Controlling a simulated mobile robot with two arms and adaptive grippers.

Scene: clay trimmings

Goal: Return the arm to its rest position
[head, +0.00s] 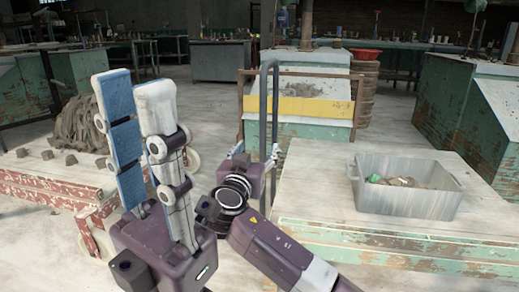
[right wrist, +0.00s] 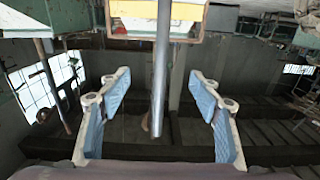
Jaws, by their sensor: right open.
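My left gripper (head: 134,88) stands large in the front left of the head view, fingers pointing up. Its two blue-padded fingers are apart, and nothing shows between them. My right arm (head: 280,253) comes in from the lower right in the head view. Its gripper (head: 256,153) is small and partly hidden behind its own wrist, near the front middle. In the right wrist view the right gripper (right wrist: 158,90) is open, its blue pads wide apart. A grey metal pole (right wrist: 161,85) lies across the gap in that view; I cannot tell whether it is actually between the fingers.
A grey bin (head: 405,203) holding clay-like scraps stands on the right worktable (head: 330,167). A red-edged table (head: 40,192) at left bears clay lumps. A dark upright frame (head: 265,95) rises behind my right gripper. Pale floor (head: 215,125) is open between the tables.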

